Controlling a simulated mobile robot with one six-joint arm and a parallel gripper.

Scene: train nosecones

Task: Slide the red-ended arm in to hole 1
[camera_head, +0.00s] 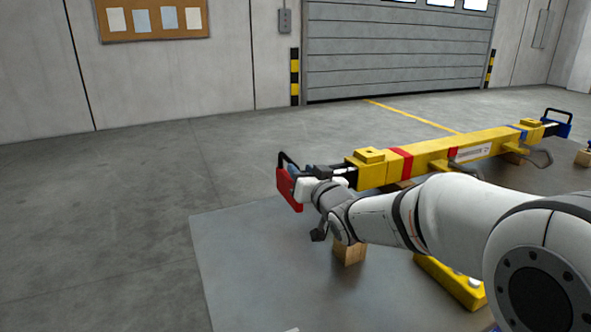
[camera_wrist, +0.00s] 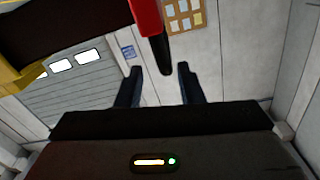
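A yellow beam (camera_head: 430,155) lies across wooden supports, with a red band near its left end and a blue band near its right end. The red-ended arm shows as a red end plate (camera_head: 288,190) with a black handle (camera_head: 284,160), at the left end of the beam. My gripper (camera_head: 300,184) is beside this red end, and its fingers are largely hidden in the head view. In the wrist view, my gripper (camera_wrist: 161,80) has its fingers apart. The black handle (camera_wrist: 160,50) hangs from the red end (camera_wrist: 146,16) toward the gap between them, with space on both sides. Hole 1 cannot be made out.
A blue end with a black handle (camera_head: 556,122) is at the beam's far right. A wooden block (camera_head: 349,250) stands below the left end. A yellow part (camera_head: 450,281) lies under my arm. The grey mat (camera_head: 250,270) and the floor to the left are clear.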

